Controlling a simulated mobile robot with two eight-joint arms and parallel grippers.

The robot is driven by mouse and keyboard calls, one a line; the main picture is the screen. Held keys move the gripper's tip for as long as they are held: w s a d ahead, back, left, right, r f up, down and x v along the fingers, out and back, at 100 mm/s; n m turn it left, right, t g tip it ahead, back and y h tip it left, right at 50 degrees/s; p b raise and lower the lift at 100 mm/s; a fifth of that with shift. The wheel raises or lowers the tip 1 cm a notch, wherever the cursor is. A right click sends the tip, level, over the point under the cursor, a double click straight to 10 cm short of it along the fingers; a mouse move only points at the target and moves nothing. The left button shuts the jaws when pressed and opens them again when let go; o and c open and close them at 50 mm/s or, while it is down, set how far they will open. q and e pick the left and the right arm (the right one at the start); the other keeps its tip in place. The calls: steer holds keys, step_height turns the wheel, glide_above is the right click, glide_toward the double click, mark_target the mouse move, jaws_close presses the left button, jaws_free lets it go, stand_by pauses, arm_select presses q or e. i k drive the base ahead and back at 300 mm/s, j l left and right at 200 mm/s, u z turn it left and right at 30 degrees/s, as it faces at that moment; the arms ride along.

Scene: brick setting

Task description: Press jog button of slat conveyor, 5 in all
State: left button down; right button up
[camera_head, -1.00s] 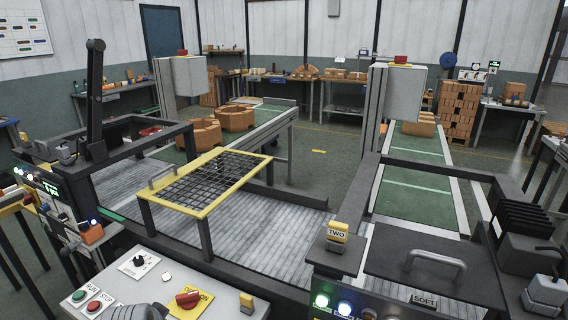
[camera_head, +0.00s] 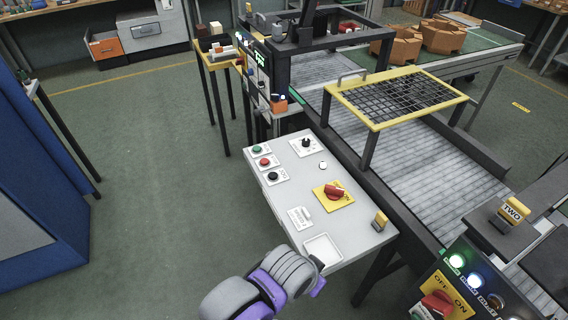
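The control panel (camera_head: 335,240) is a pale grey top beside the slat conveyor (camera_head: 410,160). At its left edge are a green run button (camera_head: 257,149), a red stop button (camera_head: 264,161) and a black button (camera_head: 272,176) on a white plate, which looks like the jog button; its lettering is too small to be sure. My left arm, grey and purple, comes in at the bottom. Its end, where my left gripper (camera_head: 318,286) seems to be, is by the panel's front edge, well apart from the black button. Its fingers cannot be made out. My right gripper is out of view.
A yellow-framed mesh guard (camera_head: 395,97) stands over the conveyor. Open floor lies left, with a blue cabinet (camera_head: 40,190).

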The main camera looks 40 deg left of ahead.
mark_target(272, 175)
steer(key=u, duration=1.7)
